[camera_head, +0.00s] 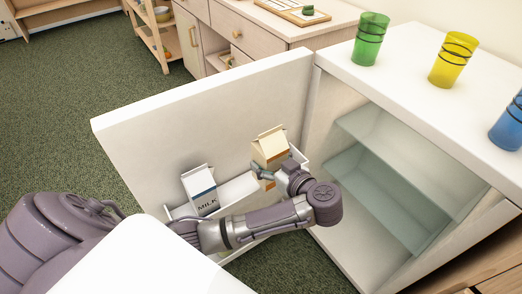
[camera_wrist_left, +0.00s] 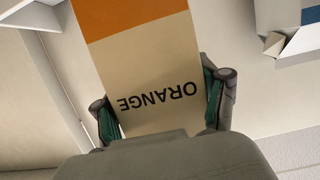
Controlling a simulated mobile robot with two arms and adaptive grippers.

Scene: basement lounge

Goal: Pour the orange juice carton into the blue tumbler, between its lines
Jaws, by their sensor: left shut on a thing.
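The orange juice carton (camera_head: 270,146) is cream with a gabled top and stands at the door shelf of the open fridge. My left gripper (camera_head: 268,178) is shut on it. In the left wrist view the carton (camera_wrist_left: 142,65) shows an orange band and the word ORANGE upside down, between the two fingers of my left gripper (camera_wrist_left: 160,108). The blue tumbler (camera_head: 508,125) stands on the white fridge top at the right edge, partly cut off by the frame. Its inside and lines are hard to make out. My right gripper is not in view.
A milk carton (camera_head: 200,188) stands in the door shelf (camera_head: 238,190), left of the juice. The open fridge door (camera_head: 210,120) is behind both. Green (camera_head: 370,38) and yellow (camera_head: 453,58) tumblers stand on the fridge top (camera_head: 415,75). The glass shelves (camera_head: 375,190) inside look empty.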

